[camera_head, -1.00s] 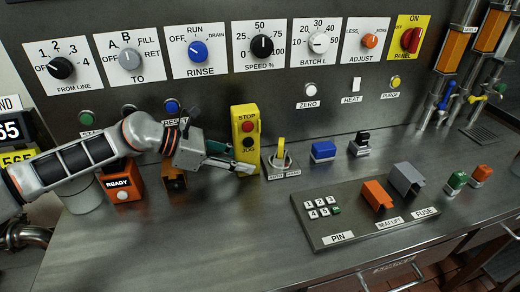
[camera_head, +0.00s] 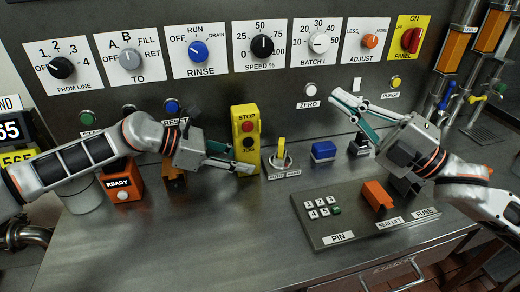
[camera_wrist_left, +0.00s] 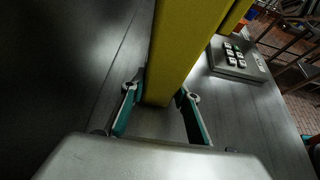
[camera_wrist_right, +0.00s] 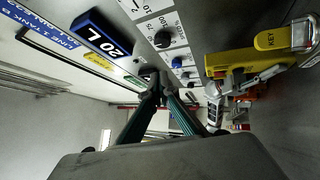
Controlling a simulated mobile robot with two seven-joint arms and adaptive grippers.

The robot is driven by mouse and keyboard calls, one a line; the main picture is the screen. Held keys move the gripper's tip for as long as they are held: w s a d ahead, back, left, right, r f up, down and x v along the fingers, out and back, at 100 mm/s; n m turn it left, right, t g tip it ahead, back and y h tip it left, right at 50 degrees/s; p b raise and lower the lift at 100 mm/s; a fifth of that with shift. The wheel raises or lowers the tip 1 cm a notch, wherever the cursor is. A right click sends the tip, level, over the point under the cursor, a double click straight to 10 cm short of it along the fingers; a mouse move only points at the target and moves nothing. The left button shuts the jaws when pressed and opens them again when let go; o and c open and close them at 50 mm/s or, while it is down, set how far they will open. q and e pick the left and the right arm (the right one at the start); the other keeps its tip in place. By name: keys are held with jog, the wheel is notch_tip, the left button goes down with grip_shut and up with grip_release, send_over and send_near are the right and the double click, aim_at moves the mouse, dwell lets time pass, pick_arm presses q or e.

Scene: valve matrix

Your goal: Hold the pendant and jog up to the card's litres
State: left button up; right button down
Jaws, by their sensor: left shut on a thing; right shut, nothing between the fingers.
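The yellow pendant (camera_head: 244,117), with a red STOP button and a black JOG button, stands upright on the counter. My left gripper (camera_head: 241,160) is shut on its lower part; the left wrist view shows the yellow body (camera_wrist_left: 180,45) between the fingers. My right gripper (camera_head: 347,101) is shut and empty, raised to the right of the pendant and apart from it, its tips in front of the panel near the ZERO button (camera_head: 310,89). In the right wrist view its fingers (camera_wrist_right: 158,88) come together. A blue-framed sign there reads 20 L (camera_wrist_right: 103,36).
Dials line the back panel, including BATCH L (camera_head: 319,42). An AUTO/HAND switch (camera_head: 281,150) stands just right of the pendant, then a blue block (camera_head: 323,150). A keypad plate (camera_head: 318,222) lies at front right. Partly cropped displays (camera_head: 12,132) stand at far left. The front-left counter is clear.

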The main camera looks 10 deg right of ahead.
jog(key=s+a+f+g, duration=0.1)
jog(key=s+a+f, duration=0.1)
jog(key=f, duration=0.2)
jog(key=s+a+f+n+g, duration=0.1)
jog(key=s+a+f+g, duration=0.1)
jog(key=a+f, duration=0.1)
jog(key=s+a+f+n+g, duration=0.1)
jog(key=s+a+f, duration=0.1)
jog(key=f, duration=0.4)
jog(key=shift+a+h, duration=0.4)
jog(key=shift+a, duration=0.05)
jog(key=shift+w, duration=0.1)
jog(key=shift+x, duration=2)
send_near(245, 144)
jog(key=shift+x, duration=3)
